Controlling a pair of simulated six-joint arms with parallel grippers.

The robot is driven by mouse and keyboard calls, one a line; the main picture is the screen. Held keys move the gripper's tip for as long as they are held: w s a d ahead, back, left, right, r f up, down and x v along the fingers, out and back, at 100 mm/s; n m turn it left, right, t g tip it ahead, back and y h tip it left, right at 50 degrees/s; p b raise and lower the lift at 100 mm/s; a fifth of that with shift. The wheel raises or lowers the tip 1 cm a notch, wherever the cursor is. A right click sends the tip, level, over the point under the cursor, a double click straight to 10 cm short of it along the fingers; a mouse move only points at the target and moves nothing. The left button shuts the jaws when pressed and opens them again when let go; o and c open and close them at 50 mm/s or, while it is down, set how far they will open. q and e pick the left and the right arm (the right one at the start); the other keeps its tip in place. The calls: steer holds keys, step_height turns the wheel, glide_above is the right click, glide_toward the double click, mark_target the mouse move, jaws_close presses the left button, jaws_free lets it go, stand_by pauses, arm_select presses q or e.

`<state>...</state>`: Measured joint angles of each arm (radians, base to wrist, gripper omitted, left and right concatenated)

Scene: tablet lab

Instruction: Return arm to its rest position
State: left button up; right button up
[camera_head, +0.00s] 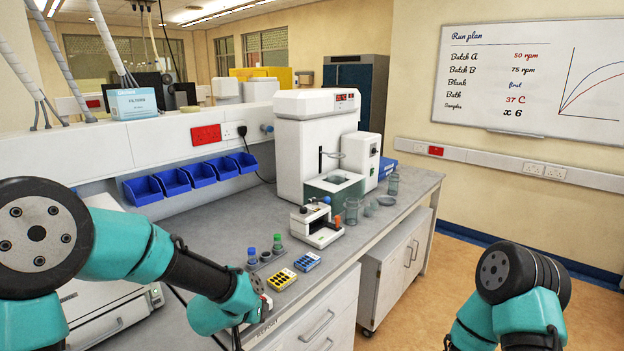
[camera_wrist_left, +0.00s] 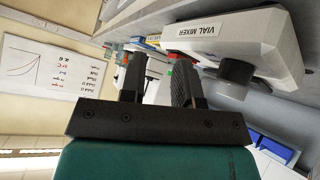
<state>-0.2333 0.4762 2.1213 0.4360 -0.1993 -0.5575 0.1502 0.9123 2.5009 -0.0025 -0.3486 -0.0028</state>
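My left arm reaches in from the left in the head view, teal and black, bent down over the front of the bench. Its left gripper (camera_wrist_left: 157,80) shows in the left wrist view with two dark fingers apart and nothing visibly held between them. A white vial mixer (camera_wrist_left: 235,40) with a grey round part stands close beside the fingers in that view. In the head view the arm covers most of the mixer and the gripper is largely hidden. My right arm shows only as a teal and black bend at the lower right; its gripper is out of the picture.
On the bench (camera_head: 225,221) near the left arm are a yellow rack (camera_head: 282,279), a blue rack (camera_head: 307,262) and two capped bottles in a grey holder. Farther back stand a white instrument (camera_head: 316,226), a large white machine (camera_head: 300,140) and glass beakers. Blue bins (camera_head: 173,182) line the wall.

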arm_select(q)
steer(key=s+a+f+g, duration=0.2)
steer(key=s+f+g, duration=0.2)
steer(key=s+f, duration=0.45)
steer(key=s+a+f+m+g, duration=0.1)
steer(key=s+a+f+g, duration=0.15)
steer(key=s+f, duration=0.6)
steer(key=s+a+f+g, duration=0.1)
steer(key=s+f+g, duration=0.4)
steer(key=s, duration=0.6)
steer(key=w+a+f+n+t, duration=0.3)
steer(key=f+n+t, duration=0.1)
steer(key=f, duration=0.3)
steer(key=shift+w+a+n, duration=0.25)
steer(key=shift+w+n, duration=0.1)
steer(key=shift+n, duration=0.25)
